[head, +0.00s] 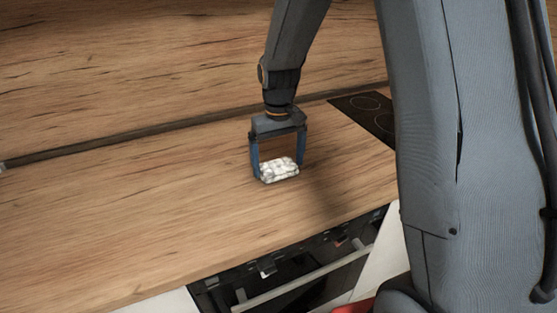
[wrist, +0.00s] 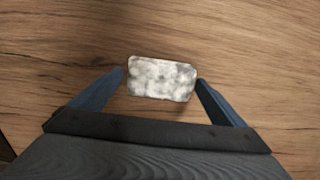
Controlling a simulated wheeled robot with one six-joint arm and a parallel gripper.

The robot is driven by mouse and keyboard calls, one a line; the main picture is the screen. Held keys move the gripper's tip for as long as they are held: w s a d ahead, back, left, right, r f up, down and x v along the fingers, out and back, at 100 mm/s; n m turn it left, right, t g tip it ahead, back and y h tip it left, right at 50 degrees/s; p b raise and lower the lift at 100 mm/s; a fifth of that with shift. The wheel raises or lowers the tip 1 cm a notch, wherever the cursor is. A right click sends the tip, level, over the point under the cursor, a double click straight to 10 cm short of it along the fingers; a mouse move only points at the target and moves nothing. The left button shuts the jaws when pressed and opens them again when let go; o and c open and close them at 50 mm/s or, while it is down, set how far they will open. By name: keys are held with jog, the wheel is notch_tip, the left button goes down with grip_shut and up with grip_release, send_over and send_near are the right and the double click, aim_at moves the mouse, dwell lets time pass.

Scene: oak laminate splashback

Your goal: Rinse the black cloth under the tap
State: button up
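No black cloth shows in either view. A white and grey mottled, block-like piece (head: 279,170) is at the countertop (head: 120,215), between the fingers of my gripper (head: 277,173). In the wrist view the mottled piece (wrist: 161,78) has rounded corners and spans nearly the whole gap between the fingertips of my gripper (wrist: 161,76). The blue fingers stand wide apart, one at each end of it. I cannot tell whether they press on it, or whether it rests on the counter or is just above it. No tap is in view.
A black hob (head: 366,113) lies to the right, partly behind my arm. An oven (head: 295,272) with a bar handle is below the front edge. The oak splashback (head: 130,65) rises behind. The counter left of my gripper is clear.

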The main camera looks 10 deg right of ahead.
aim_at(278, 165)
notch_tip(278, 165, up, 12)
jog(key=b, duration=0.3)
jog(key=s+d+f, duration=0.1)
jog(key=s+f, duration=0.3)
jog(key=s, duration=0.2)
jog(key=s+d+f+m, duration=0.1)
jog(key=s+d+f, duration=0.1)
jog(key=s+f, duration=0.2)
jog(key=s+d+f+m, duration=0.1)
jog(key=s+f, duration=0.3)
jog(key=s, duration=0.4)
jog(key=shift+d+t, duration=0.35)
jog(key=shift+t, duration=0.05)
